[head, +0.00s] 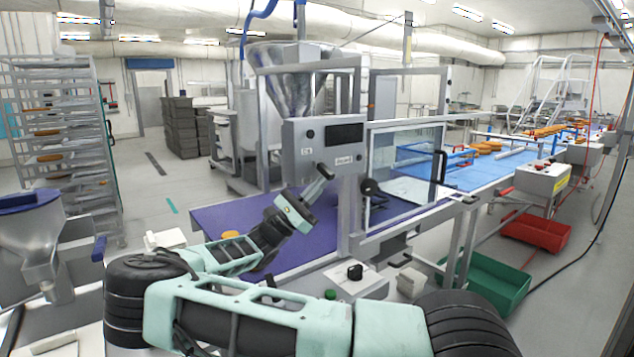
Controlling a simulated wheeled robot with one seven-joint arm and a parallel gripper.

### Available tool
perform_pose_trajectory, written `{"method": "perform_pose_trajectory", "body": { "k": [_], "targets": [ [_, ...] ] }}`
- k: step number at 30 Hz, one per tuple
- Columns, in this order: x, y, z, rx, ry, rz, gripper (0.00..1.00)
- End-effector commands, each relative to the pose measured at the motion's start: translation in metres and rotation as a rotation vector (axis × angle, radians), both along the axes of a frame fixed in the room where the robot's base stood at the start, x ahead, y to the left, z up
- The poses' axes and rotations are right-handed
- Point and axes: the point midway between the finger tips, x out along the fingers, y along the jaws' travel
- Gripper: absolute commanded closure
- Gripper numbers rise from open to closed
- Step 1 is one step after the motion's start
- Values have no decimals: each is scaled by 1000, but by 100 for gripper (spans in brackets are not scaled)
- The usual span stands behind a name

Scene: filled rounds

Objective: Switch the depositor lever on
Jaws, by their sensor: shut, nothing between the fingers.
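The depositor's grey control box (295,150) hangs on a metal frame below the steel hopper (285,85). It has a dark display, a small black knob and labels on its front. My gripper (325,172) is shut and empty, at the lower front of this box in the picture. Whether it touches the box I cannot tell. I cannot make out the lever clearly; my gripper covers part of the box's lower edge. A round black knob (370,187) sits just right of the box, by the clear guard door.
A purple belt (215,217) with an orange round runs under the depositor. A guard door (405,165) and frame posts stand to the right of my gripper. A white switch box (357,285) stands in front. Green (490,283) and red (540,232) crates lie at right.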

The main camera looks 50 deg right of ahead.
Motion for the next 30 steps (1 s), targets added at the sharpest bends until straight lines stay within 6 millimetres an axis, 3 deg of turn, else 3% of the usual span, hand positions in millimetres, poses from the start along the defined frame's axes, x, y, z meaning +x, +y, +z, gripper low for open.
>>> {"method": "perform_pose_trajectory", "body": {
  "k": [4,21,30],
  "targets": [
    [-4,2,13,28,129,-2,100],
    [-20,5,33,148,625,-2,100],
    [-20,5,25,157,652,0,100]
  ]
}}
